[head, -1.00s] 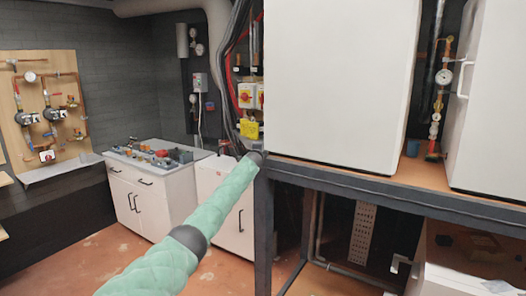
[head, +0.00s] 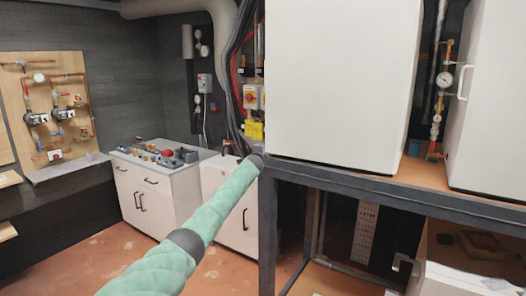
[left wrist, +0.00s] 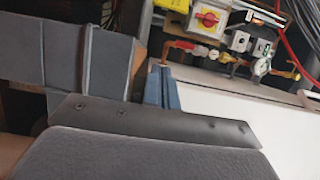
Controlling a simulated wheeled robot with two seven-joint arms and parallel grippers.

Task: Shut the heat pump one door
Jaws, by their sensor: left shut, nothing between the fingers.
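A large white heat pump cabinet (head: 340,85) stands on a dark metal frame in the middle of the head view. A second white cabinet (head: 490,110) with a handle stands to its right. I cannot tell which is heat pump one, or how far any door stands open. My left arm reaches to the lower left corner of the middle cabinet, and its gripper is hidden there. In the left wrist view the left gripper's blue fingers (left wrist: 165,90) are shut and empty, beside a white panel (left wrist: 240,125). My right gripper is not in view.
The dark metal frame (head: 400,195) runs under the cabinets. Red and yellow switches (head: 252,98) and cables are at the middle cabinet's left. A white cupboard (head: 150,200) stands at the back left. The reddish floor (head: 60,260) at lower left is clear.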

